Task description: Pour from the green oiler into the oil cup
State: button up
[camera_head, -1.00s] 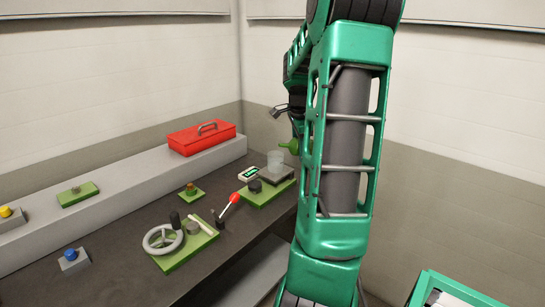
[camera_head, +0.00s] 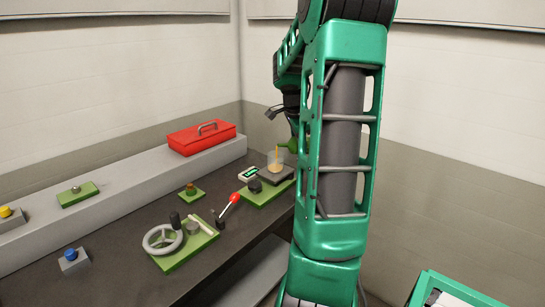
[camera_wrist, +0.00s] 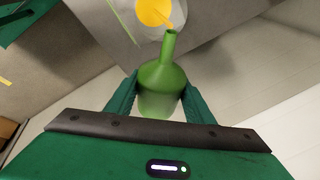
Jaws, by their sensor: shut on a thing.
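The green oiler (camera_wrist: 160,84) is between the two fingers of my gripper (camera_wrist: 158,92) in the wrist view, and the gripper is shut on it. Its narrow spout points at the oil cup (camera_wrist: 140,10). An orange stream runs from the spout into the cup. The oiler (camera_head: 293,145) is tilted above and right of the cup, mostly hidden behind my arm.
A small device with a green display (camera_head: 249,174) lies left of the cup. Nearby are a red-knobbed lever (camera_head: 235,198), a handwheel (camera_head: 162,239) on a green plate and a red toolbox (camera_head: 201,138) on the raised ledge.

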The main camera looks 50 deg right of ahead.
jog(key=shift+r+g+h, duration=0.9)
jog(key=shift+r+h, duration=0.35)
jog(key=shift+h, duration=0.35)
dwell(2.2)
jog(key=shift+w+a+r+n+g+h, duration=0.1)
jog(key=shift+a+r+n+g+h, duration=0.15)
jog(key=shift+r+h, duration=0.3)
jog(key=shift+w+a+r+n+g+h, duration=0.15)
jog(key=shift+r+g+h, duration=0.25)
jog(key=shift+h, duration=0.25)
dwell(1.9)
jog(key=shift+d, duration=0.1)
jog(key=shift+s+d+f+t+y, duration=0.15)
jog(key=shift+s+f+t+y, duration=0.15)
jog(key=shift+y, duration=0.2)
jog(key=shift+d+f+t+y, duration=0.2)
jog(key=shift+f+t+y, duration=0.25)
jog(key=shift+f+y, duration=0.2)
jog(key=shift+w+f+y, duration=0.1)
jog(key=shift+f+y, duration=0.15)
jog(key=shift+y, duration=0.1)
jog(key=shift+f, duration=0.1)
